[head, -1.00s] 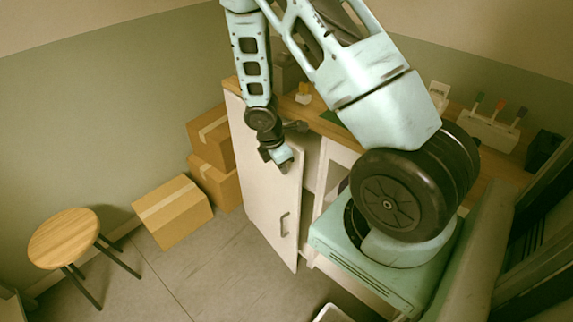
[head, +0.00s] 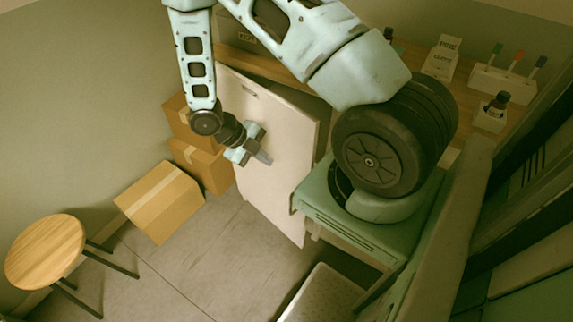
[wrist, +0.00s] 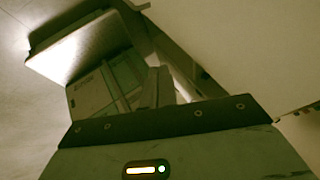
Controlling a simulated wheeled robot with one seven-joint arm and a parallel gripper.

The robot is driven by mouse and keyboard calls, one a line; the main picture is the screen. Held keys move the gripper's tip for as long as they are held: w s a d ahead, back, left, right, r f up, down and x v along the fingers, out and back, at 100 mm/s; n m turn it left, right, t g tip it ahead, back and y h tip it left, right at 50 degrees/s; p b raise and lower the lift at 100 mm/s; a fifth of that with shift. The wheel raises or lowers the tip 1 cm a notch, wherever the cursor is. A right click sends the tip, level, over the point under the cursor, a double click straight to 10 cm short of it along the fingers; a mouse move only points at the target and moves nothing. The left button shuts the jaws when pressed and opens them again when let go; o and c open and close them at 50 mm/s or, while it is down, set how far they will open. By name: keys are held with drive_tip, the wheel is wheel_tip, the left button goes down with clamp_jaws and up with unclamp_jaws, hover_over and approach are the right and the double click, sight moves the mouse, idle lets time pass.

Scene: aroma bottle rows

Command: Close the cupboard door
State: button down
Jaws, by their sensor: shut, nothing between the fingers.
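The cupboard door (head: 278,150) is a pale upright panel in the middle of the head view. It stands ajar, with a dark gap along its top and right side below the worktop. A small handle (head: 292,204) shows near its right edge, partly beside my base. My gripper (head: 265,158) is shut and empty, in front of the door's outer face. I cannot tell whether the fingertips touch the door. In the wrist view the gripper body fills the bottom, and a pale panel (wrist: 245,50) that may be the door fills the upper right.
Cardboard boxes (head: 160,202) stand on the floor left of the door. A round wooden stool (head: 45,252) is at the far left. The worktop (head: 470,118) carries a pen rack (head: 503,82) and bottles. The floor in front of the door is partly clear.

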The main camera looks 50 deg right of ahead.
drive_tip(key=p, duration=0.2)
approach(305, 174)
wheel_tip(305, 174, down, 4)
drive_tip(key=s, duration=0.2)
drive_tip(key=shift+w+d+n, duration=0.1)
drive_tip(key=shift+d+n, duration=0.2)
drive_tip(key=shift+d, duration=0.6)
